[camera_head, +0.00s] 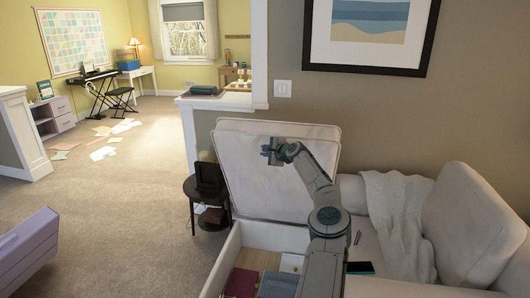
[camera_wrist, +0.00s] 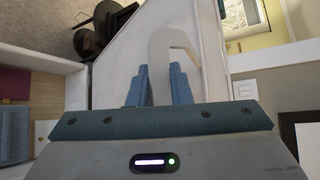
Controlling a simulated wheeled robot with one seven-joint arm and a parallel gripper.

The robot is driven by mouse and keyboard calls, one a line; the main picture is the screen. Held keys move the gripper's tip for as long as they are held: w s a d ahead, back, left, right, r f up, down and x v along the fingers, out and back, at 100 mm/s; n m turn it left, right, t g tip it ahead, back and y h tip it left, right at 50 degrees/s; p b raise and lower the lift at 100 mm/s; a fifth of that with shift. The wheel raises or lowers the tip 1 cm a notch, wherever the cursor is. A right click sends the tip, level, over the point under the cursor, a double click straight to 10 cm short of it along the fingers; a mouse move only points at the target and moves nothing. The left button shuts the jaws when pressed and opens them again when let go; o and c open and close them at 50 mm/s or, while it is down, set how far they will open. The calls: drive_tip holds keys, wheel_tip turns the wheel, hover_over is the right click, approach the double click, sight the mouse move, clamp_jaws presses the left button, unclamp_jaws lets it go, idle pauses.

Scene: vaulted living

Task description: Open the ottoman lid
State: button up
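The ottoman lid (camera_head: 240,165) is a pale cushioned panel, raised steeply at the back, with its inner side facing me. The ottoman's box (camera_head: 276,237) below is open, and its inside shows. My gripper (camera_head: 270,150) is at the upper middle of the lid. In the wrist view, the two blue fingers of my gripper (camera_wrist: 160,88) stand either side of a pale hooked strap (camera_wrist: 162,50), which fills the gap between them. The lid also shows there as a white panel (camera_wrist: 130,50). Where the strap joins the lid is unclear.
A dark side table (camera_head: 208,205) stands just left of the lid. A pale sofa with a throw (camera_head: 397,215) is at right. The box holds a dark red item (camera_head: 241,283) and a blue-grey one (camera_head: 277,284).

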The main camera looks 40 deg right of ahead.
drive_tip(key=shift+o, duration=0.8)
drive_tip(key=shift+s, duration=0.1)
drive_tip(key=shift+s+r, duration=0.1)
drive_tip(key=shift+s, duration=0.15)
drive_tip(key=b+v, duration=0.4)
drive_tip(key=v, duration=0.9)
drive_tip(key=shift+d+r, duration=0.1)
